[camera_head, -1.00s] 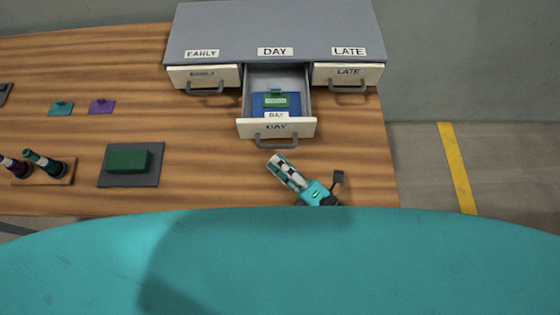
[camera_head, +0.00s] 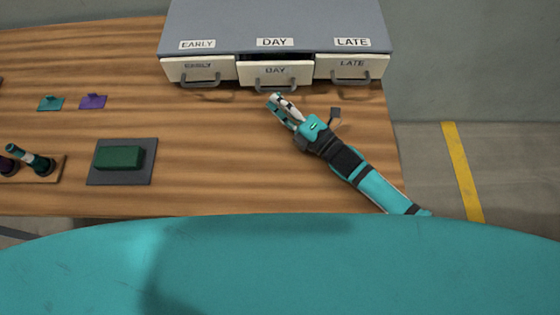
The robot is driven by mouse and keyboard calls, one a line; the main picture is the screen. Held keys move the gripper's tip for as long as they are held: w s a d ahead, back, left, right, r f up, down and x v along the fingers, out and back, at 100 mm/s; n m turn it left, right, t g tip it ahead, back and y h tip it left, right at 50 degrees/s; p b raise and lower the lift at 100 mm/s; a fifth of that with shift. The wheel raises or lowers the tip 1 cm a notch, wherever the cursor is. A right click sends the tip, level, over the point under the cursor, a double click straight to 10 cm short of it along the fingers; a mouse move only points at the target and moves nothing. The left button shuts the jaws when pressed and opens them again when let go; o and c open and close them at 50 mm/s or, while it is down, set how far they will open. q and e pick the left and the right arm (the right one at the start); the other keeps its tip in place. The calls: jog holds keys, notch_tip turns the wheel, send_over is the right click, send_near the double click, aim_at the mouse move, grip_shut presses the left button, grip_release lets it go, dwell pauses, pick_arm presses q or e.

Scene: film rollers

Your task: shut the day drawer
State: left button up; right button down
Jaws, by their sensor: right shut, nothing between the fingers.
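The day drawer (camera_head: 275,74) is the middle one of three in the grey cabinet (camera_head: 275,22). Its front stands slightly forward of its neighbours, and a narrow dark gap shows above it. Its contents are hidden. Its grey handle (camera_head: 276,87) hangs at the bottom of the front. My right gripper (camera_head: 273,98) is shut and empty, just below the handle, its tips close to it; I cannot tell whether they touch. My left gripper is out of view.
The early drawer (camera_head: 199,68) and late drawer (camera_head: 350,66) flank it. A green block on a dark pad (camera_head: 100,176), a teal tag (camera_head: 50,103), a purple tag (camera_head: 93,101) and a wooden rack (camera_head: 45,174) lie to the left. The table's middle is clear.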

aim_at(257, 74)
jog(key=shift+w+f+b, duration=0.1)
jog(key=shift+w+b, duration=0.25)
jog(key=shift+w, duration=0.95)
jog(key=shift+r, duration=0.2)
jog(key=shift+w+r, duration=0.1)
